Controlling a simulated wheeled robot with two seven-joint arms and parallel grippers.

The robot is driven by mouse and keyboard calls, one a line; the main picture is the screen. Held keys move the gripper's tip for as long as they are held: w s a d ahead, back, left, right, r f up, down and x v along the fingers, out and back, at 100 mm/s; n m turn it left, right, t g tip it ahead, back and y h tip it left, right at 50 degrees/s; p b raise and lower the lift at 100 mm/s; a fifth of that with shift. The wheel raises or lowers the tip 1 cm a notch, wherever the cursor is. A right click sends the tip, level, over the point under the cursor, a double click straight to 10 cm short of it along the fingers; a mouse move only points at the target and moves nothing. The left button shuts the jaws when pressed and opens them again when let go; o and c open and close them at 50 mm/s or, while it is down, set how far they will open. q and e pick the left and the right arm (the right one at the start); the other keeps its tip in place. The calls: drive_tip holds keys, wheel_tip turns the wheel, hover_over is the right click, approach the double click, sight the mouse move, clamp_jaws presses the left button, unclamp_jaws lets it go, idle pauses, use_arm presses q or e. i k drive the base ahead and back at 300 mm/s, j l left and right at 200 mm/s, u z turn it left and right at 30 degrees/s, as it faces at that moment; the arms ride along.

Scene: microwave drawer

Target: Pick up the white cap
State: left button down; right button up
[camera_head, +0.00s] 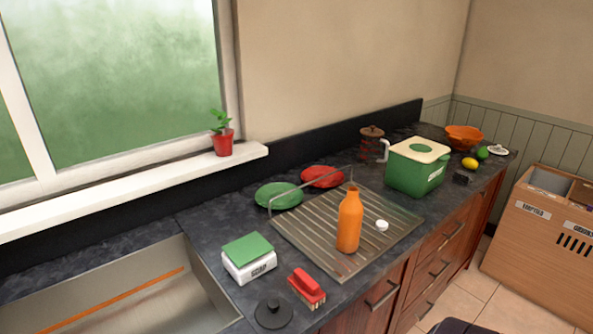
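A small white cap (382,225) lies on the ribbed metal drainboard (400,234), just right of an orange bottle (349,220). The bottle stands upright on the same drainboard, and its top looks uncapped. The cap is clear of the bottle and nothing covers it. Neither of my grippers shows in the head view.
Green and red plates (279,195) stand at the drainboard's back edge by a wire rack. A green bin with a cream lid (417,166) is behind right.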

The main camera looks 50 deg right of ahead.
sight(382, 225)
drive_tip(key=k+z, duration=0.1)
drive_tip(key=z, duration=1.65)
